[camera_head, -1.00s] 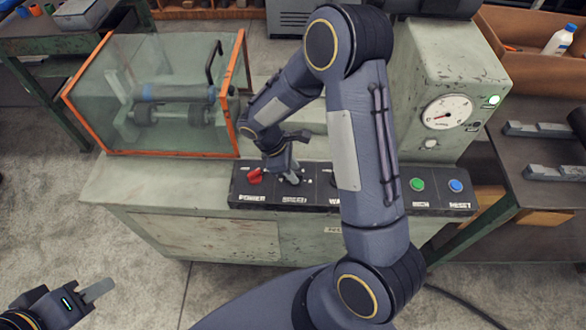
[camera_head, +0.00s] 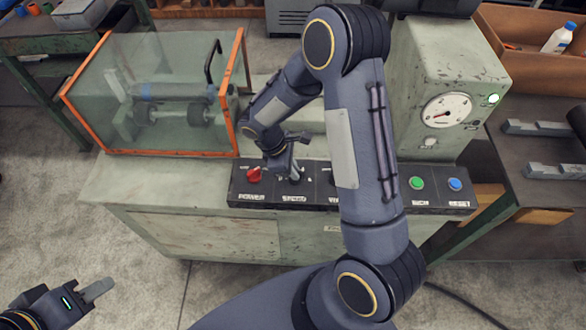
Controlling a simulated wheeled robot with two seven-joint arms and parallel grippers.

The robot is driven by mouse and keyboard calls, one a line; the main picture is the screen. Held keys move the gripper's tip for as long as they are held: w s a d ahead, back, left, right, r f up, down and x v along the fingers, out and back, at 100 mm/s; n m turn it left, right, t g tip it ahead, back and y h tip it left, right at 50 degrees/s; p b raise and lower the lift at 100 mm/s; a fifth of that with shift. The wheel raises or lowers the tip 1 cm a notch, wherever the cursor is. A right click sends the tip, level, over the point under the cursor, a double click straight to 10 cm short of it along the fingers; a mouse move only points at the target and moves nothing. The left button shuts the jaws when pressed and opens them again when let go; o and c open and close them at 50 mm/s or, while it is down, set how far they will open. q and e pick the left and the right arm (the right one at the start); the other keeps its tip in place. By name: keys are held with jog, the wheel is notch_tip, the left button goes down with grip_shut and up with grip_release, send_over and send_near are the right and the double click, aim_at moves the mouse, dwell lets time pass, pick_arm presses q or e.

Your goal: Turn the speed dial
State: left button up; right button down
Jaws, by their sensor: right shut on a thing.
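The black control panel (camera_head: 257,190) runs along the machine's front edge, with the labels POWER and SPEED legible. My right gripper (camera_head: 294,176) points down over the SPEED position and is shut on the speed dial; the dial itself is mostly hidden by the fingers. The red power knob (camera_head: 253,175) sits just left of the fingers. My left gripper (camera_head: 97,290) is at the bottom left, away from the machine; its fingers look close together, but I cannot tell whether they are shut.
A glass guard with an orange frame (camera_head: 240,70) encloses a pipe on rollers (camera_head: 172,92). A round gauge (camera_head: 446,110) is on the right cabinet, beside a lit lamp (camera_head: 493,98). Green (camera_head: 416,183) and blue (camera_head: 455,184) buttons are on the panel's right. My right arm hides the panel's middle.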

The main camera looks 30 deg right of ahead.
jog(key=m+b, duration=0.1)
jog(key=m, duration=0.1)
jog(key=m+g+y+b, duration=0.1)
jog(key=m, duration=0.2)
jog(key=shift+w+d+y, duration=0.1)
jog(key=shift+w+y, duration=0.05)
jog(key=shift+y, duration=0.15)
jog(key=m+y, duration=0.1)
jog(key=m, duration=0.2)
jog(key=shift+d+m+g+b, duration=0.1)
jog(key=shift+m+g+b, duration=0.2)
jog(key=shift+m+y, duration=0.6)
jog(key=shift+m, duration=0.8)
jog(key=c, duration=1.5)
grip_release()
